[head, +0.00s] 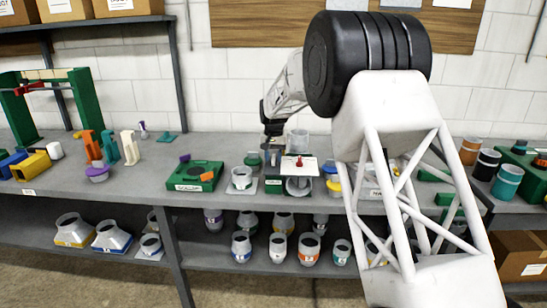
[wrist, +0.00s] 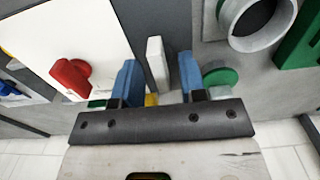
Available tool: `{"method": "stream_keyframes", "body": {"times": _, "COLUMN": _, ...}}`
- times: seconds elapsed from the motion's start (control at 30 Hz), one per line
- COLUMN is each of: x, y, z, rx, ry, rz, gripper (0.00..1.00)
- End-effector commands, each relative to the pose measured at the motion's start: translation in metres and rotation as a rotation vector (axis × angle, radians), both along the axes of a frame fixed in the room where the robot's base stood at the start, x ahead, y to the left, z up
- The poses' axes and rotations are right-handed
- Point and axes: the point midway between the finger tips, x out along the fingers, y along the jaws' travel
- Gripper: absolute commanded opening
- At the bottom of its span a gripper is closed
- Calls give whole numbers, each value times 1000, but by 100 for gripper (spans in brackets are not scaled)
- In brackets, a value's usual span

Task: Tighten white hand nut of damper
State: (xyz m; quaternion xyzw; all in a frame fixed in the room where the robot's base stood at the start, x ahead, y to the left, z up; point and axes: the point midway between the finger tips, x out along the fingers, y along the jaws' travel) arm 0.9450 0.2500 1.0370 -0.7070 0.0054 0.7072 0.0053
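In the wrist view the white hand nut (wrist: 155,62) shows as a narrow white upright piece in front of a dark grey strip. The two blue fingers of my gripper (wrist: 158,80) stand on either side of it, with a gap at each side. My gripper is open, and the fingers do not appear to touch the nut. In the head view my gripper (head: 273,138) is above the bench at a group of duct parts. A white plate with a red knob (head: 298,162) is just right of it there. The white nut cannot be made out in the head view.
In the wrist view a red knob (wrist: 70,76) on a white panel is left of my fingers. A round grey collar (wrist: 284,22) and a green block (wrist: 304,45) are at right. In the head view a green box (head: 194,176) stands left on the bench (head: 150,186).

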Motion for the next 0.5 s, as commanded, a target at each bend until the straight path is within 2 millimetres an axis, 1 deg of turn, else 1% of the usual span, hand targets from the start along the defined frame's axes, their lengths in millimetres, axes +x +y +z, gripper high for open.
{"method": "stream_keyframes", "body": {"times": 0.17, "x": 0, "y": 0, "z": 12, "rx": 1, "ry": -2, "rz": 0, "gripper": 38}}
{"method": "stream_keyframes", "body": {"times": 0.5, "x": 0, "y": 0, "z": 54, "rx": 1, "ry": -2, "rz": 0, "gripper": 38}}
